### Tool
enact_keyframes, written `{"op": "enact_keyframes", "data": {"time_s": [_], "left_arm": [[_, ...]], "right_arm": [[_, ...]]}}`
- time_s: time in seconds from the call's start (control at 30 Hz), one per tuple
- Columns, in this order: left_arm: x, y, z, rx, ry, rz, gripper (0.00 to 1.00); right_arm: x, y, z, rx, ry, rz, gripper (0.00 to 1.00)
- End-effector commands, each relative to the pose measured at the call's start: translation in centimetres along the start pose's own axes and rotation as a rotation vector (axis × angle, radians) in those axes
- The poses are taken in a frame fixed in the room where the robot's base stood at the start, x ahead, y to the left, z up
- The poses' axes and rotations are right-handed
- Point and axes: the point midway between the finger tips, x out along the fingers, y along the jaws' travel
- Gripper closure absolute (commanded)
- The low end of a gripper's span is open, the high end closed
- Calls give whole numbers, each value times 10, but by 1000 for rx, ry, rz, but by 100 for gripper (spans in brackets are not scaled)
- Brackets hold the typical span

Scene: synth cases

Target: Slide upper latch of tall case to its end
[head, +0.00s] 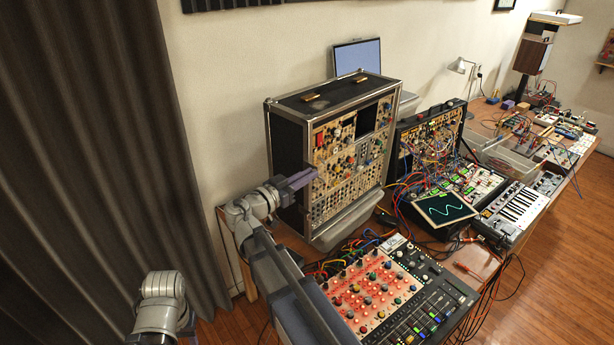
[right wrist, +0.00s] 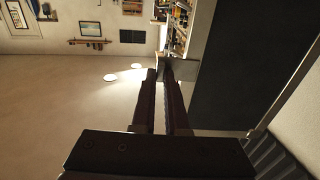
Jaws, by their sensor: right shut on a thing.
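The tall case (head: 288,135) stands upright on the table, with dark sides, metal edges and a front full of modules. My right gripper (head: 314,173) reaches its front left edge at about mid height. In the right wrist view my right gripper (right wrist: 164,72) has its fingers almost together, with a narrow gap, at the case's metal edge (right wrist: 201,62). It is shut on a small part there, which I take to be the upper latch; the fingers hide it. The case's dark side (right wrist: 250,70) fills the right of that view. My left gripper is out of view; only part of my left arm shows.
A red-lit panel with knobs (head: 365,295) and a mixer (head: 425,310) lie in front of the case. A patched synth case (head: 440,135) and a screen with a wave (head: 444,208) stand to its right. A dark curtain (head: 90,130) hangs at the left.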

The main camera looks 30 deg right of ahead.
Motion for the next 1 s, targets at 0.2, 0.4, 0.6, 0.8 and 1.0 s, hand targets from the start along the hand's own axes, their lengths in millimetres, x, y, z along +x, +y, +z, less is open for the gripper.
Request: {"op": "enact_keyframes", "data": {"time_s": [0.2,0.4,0.6,0.8,1.0], "left_arm": [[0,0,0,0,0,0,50],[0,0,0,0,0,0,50],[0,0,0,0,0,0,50],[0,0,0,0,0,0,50],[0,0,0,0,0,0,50]], "right_arm": [[0,-3,0,0,0,-1,100],[0,-29,0,0,0,-2,100],[0,-30,0,0,0,-3,100],[0,-30,0,0,1,-4,74],[0,-29,0,0,0,-2,57]]}}
